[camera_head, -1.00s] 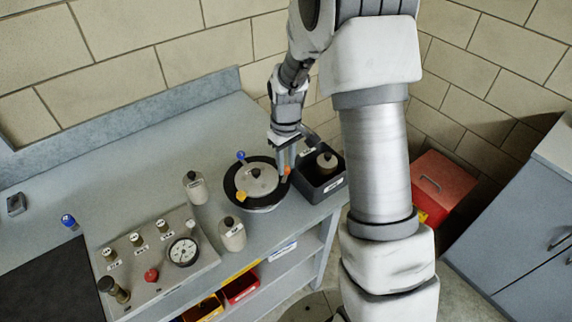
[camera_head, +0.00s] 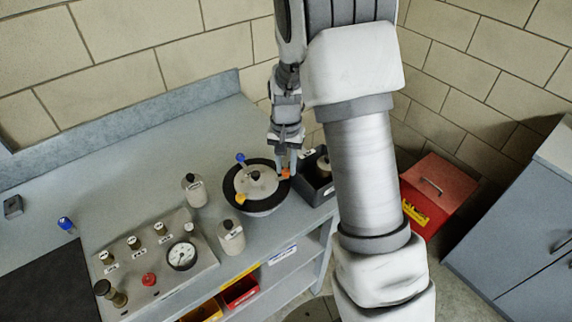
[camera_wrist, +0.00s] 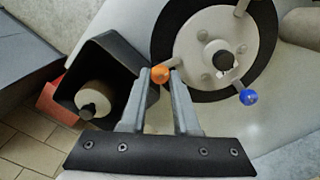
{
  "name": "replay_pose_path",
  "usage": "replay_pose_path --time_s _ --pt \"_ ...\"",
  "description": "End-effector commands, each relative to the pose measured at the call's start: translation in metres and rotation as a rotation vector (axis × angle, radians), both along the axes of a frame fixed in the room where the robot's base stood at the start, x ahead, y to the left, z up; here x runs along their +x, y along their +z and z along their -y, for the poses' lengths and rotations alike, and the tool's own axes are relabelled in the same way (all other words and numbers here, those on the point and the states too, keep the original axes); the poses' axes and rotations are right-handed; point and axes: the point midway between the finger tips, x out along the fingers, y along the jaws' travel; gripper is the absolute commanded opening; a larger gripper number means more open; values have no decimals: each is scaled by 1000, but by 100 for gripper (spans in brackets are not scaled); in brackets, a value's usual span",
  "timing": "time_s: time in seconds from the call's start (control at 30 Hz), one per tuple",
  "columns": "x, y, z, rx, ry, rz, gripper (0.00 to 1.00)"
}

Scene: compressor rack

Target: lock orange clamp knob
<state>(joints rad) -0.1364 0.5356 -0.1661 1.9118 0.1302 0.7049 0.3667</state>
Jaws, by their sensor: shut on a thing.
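The orange clamp knob (camera_head: 286,173) is at the right edge of the round pot lid (camera_head: 243,181), which sits over a black ring (camera_head: 270,198). My gripper (camera_head: 286,167) reaches down to it from above. In the wrist view, the orange knob (camera_wrist: 160,75) is between the fingertips of my gripper (camera_wrist: 160,77), which is shut on it. A blue knob (camera_head: 241,158) is at the lid's back edge and also shows in the wrist view (camera_wrist: 249,97). A yellow-orange knob (camera_head: 241,199) is at its front left. A black knob (camera_head: 255,175) stands at the lid's centre.
A dark open bin (camera_head: 318,190) holding a capped weight (camera_wrist: 96,98) stands close right of the lid. Two pale bottles (camera_head: 195,190) (camera_head: 231,238) stand to its left and front. A gauge panel (camera_head: 160,262) is at front left. The bench's back left is mostly clear.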

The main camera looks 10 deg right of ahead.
Motion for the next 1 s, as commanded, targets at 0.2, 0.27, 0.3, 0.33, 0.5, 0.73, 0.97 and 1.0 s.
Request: replay_pose_path --time_s 0.2,0.27,0.3,0.33,0.5,0.73,0.97,1.0 --pt "0 1 0 0 -141 1 0" --pt "0 1 0 0 -170 1 0" --pt "0 1 0 0 -186 1 0" --pt "0 1 0 0 -198 1 0" --pt "0 1 0 0 -244 1 0" --pt "1 1 0 1 -263 2 0" --pt "1 1 0 1 -263 2 0" --pt "1 1 0 1 -263 2 0"
